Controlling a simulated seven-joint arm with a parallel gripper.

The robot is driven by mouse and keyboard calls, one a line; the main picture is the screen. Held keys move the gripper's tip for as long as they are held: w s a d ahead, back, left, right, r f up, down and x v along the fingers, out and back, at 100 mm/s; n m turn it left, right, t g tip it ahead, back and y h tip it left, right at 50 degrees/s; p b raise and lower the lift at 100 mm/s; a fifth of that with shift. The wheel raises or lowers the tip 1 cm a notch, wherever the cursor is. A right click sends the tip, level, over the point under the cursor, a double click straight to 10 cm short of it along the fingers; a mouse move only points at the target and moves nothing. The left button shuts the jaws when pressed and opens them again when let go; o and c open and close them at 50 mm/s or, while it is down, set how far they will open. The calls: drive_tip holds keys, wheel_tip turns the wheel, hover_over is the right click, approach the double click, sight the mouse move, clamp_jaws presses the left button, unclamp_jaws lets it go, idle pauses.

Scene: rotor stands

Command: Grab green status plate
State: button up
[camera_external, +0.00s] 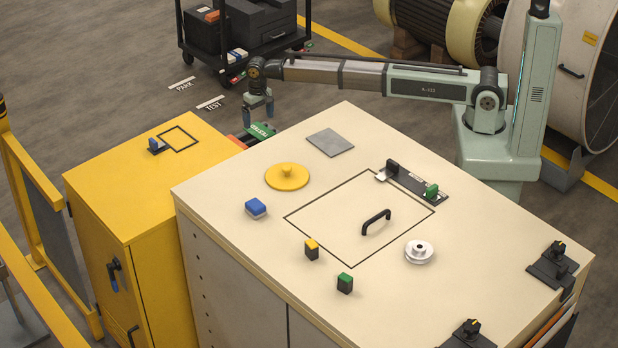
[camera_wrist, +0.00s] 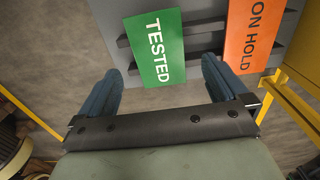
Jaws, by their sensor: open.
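The green status plate (camera_wrist: 156,48) bears the white word TESTED and stands on a dark grey rack (camera_wrist: 203,43) in the wrist view. In the external view the green plate (camera_external: 263,131) shows just behind the far left edge of the cream cabinet. My gripper (camera_external: 258,112) is open and empty above and beside it. In the wrist view my gripper (camera_wrist: 160,68) has its two blue-grey fingers apart, with the plate's lower end showing between their tips. Contact with the plate cannot be told.
An orange ON HOLD plate (camera_wrist: 251,36) stands right of the green one, close to my right finger. The cream cabinet (camera_external: 235,235) and yellow cabinet (camera_external: 100,180) flank the rack area. A black cart (camera_external: 250,45) stands behind. A yellow frame (camera_wrist: 290,95) is at the right.

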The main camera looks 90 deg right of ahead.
sight(259, 130)
drive_tip(key=shift+f, duration=2)
drive_tip(key=shift+c, duration=0.4)
drive_tip(key=c, duration=1)
drive_tip(key=shift+r, duration=0.1)
